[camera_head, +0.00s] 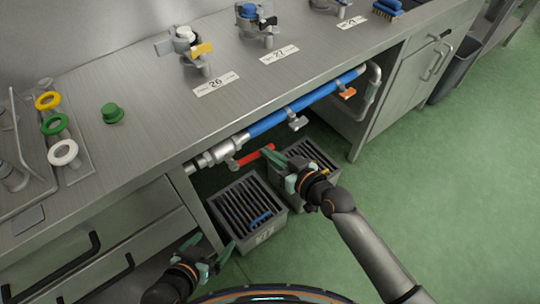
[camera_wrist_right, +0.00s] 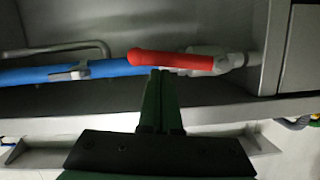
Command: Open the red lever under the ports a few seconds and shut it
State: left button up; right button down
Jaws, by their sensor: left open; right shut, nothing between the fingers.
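The red lever (camera_head: 252,157) sits on the pipe under the bench, below the ports. It points to the right, roughly along the pipe, in the head view. In the right wrist view the red lever (camera_wrist_right: 170,60) lies across the picture just beyond the fingertips, in front of the blue pipe. My right gripper (camera_head: 272,154) is shut and empty, its tips close to the lever's free end; whether they touch I cannot tell. It also shows shut in the right wrist view (camera_wrist_right: 161,75). My left gripper (camera_head: 208,252) is open and empty, low in front of the drawers.
A blue pipe (camera_head: 270,122) carries a grey lever (camera_head: 298,123) and an orange lever (camera_head: 347,93). Slatted crates (camera_head: 268,234) stand on the floor below. Ports with number plates (camera_head: 216,84) and a green knob (camera_head: 113,113) are on the bench. The green floor at right is clear.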

jog(key=shift+f, duration=0.15)
dwell(0.3)
jog(key=shift+f+b, duration=0.2)
jog(key=shift+b, duration=0.1)
jog(key=shift+f+m+y+b, duration=0.3)
jog(key=shift+f+m+b, duration=0.1)
jog(key=shift+m+b, duration=0.2)
